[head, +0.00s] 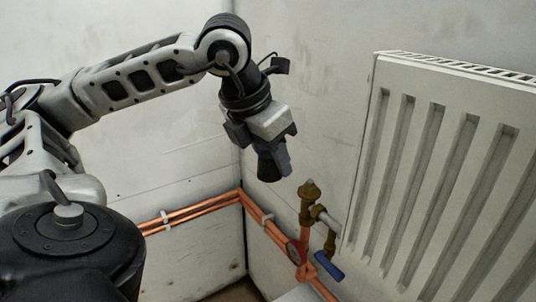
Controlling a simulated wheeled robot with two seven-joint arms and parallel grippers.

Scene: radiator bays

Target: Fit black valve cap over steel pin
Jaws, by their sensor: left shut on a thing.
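My left gripper (273,152) points down in the upper middle of the head view, in front of the wall corner. It is shut on the black valve cap (268,170), a dark flared piece hanging below the fingers. The fingers hide part of the cap. The steel pin (310,182) is a small pale tip on top of the brass valve (308,203), beside the radiator. The cap is to the left of the pin and slightly above it in the picture, apart from it. My right gripper is not in view.
A white radiator (440,170) fills the right side. Copper pipes (200,209) run along the low wall and turn at the corner towards the valve. White walls stand close behind.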

